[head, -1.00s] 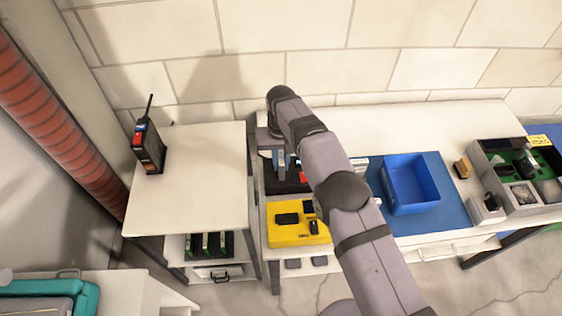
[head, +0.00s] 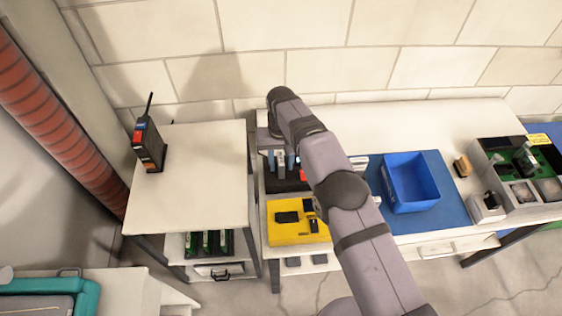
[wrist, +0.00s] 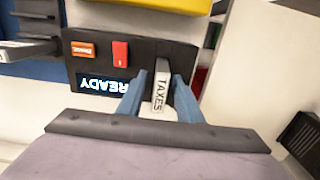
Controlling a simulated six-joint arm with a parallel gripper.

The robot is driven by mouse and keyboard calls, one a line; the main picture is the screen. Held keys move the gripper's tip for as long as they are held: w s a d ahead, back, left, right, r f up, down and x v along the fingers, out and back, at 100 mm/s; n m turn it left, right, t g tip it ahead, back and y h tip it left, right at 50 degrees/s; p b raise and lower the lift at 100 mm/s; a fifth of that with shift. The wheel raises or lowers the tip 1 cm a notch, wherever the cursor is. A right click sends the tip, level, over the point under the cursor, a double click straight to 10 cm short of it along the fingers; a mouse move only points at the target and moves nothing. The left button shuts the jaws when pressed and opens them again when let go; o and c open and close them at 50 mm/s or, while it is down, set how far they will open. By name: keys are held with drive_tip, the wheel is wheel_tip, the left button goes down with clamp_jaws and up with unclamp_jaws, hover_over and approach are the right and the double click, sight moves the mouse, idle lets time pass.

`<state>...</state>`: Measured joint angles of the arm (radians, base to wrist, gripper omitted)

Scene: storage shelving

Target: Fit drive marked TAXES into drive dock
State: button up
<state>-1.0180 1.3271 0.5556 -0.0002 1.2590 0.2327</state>
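The drive marked TAXES (wrist: 160,92) is a slim pale block in the wrist view. It stands at the black drive dock (wrist: 135,55), apparently in its slot; how deep it sits I cannot tell. The dock has an orange label, a red switch and a lit display reading READY. My gripper (wrist: 160,80) is open, with a blue finger on each side of the drive and narrow gaps between. In the head view my gripper (head: 281,162) is over the dock (head: 276,184), partly hidden by my arm, with the drive (head: 281,157) between the fingers.
A yellow case (head: 290,232) lies in front of the dock. A blue bin (head: 412,182) stands on a blue mat right of my arm. A grey parts tray (head: 497,165) is at the far right. A black radio (head: 148,146) stands on the left shelf top, otherwise clear.

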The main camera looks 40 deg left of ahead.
wheel_tip(320, 180, up, 12)
drive_tip(key=shift+r, duration=0.1)
idle(0.5)
drive_tip(key=shift+w+d, duration=0.1)
drive_tip(key=shift+w, duration=0.05)
drive_tip(key=w+d+r+m, duration=0.2)
drive_tip(key=w+d+r, duration=0.2)
drive_tip(key=w+d, duration=0.7)
drive_tip(key=d+m, duration=0.3)
drive_tip(key=d, duration=1.4)
drive_tip(key=s+d+f+m, duration=0.2)
drive_tip(key=s+d, duration=0.8)
drive_tip(key=d, duration=0.1)
drive_tip(key=s+d+f+m, duration=0.2)
drive_tip(key=s+d, duration=0.8)
drive_tip(key=d, duration=0.1)
drive_tip(key=shift+s+d+f, duration=0.2)
drive_tip(key=shift+s+d, duration=0.1)
